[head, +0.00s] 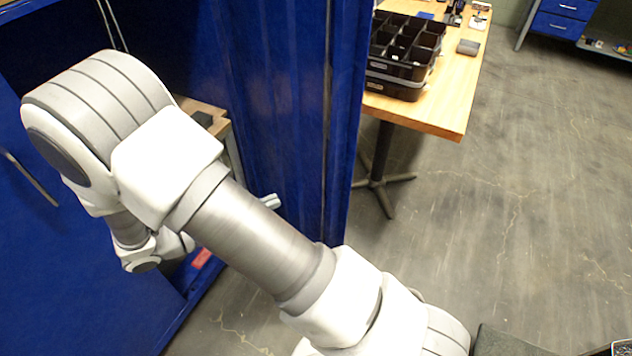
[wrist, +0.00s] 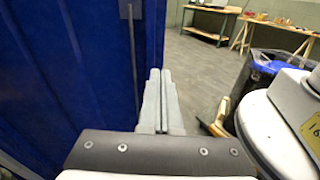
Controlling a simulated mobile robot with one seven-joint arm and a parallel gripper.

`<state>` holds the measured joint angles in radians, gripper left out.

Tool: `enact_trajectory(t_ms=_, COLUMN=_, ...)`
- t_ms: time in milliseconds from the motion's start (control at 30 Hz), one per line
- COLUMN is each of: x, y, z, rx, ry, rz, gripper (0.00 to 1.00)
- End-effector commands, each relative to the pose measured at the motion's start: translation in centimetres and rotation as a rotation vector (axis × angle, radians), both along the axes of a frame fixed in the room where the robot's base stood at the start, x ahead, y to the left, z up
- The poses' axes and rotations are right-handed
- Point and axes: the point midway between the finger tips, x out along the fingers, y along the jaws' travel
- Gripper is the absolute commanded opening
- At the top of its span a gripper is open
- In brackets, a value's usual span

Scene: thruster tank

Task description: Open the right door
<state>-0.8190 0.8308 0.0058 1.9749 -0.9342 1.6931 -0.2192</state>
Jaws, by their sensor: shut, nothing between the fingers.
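A tall blue panel (head: 285,100) stands to the right of the cabinet's dark opening; it looks like the right door, standing out from the opening. Another blue panel with a dark bar handle (head: 35,180) is at the left. My arm crosses in front of the opening, and my gripper is mostly hidden behind it in the head view. In the wrist view my gripper (wrist: 160,75) is shut and empty, its fingertips pointing forward. A blue panel (wrist: 70,70) with a dark vertical bar (wrist: 131,45) lies left of the fingers; contact cannot be told.
A wooden table (head: 455,90) with black bins (head: 405,55) stands right of the blue panel. A wooden surface shows inside the opening. Bare concrete floor (head: 520,190) lies open at the right. In the wrist view, a workbench (wrist: 215,22) stands far off and a blue-and-black bin (wrist: 270,65) is at the right.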

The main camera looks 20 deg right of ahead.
Motion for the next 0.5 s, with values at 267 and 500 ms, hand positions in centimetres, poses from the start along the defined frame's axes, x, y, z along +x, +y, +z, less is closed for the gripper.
enact_trajectory(t_ms=267, x=0.4, y=1.2, z=-2.1, rx=-0.094, ry=0.029, rz=0.080, gripper=0.00)
enact_trajectory(t_ms=500, x=1.3, y=-2.3, z=-2.0, rx=-0.094, ry=0.029, rz=0.075, gripper=0.00)
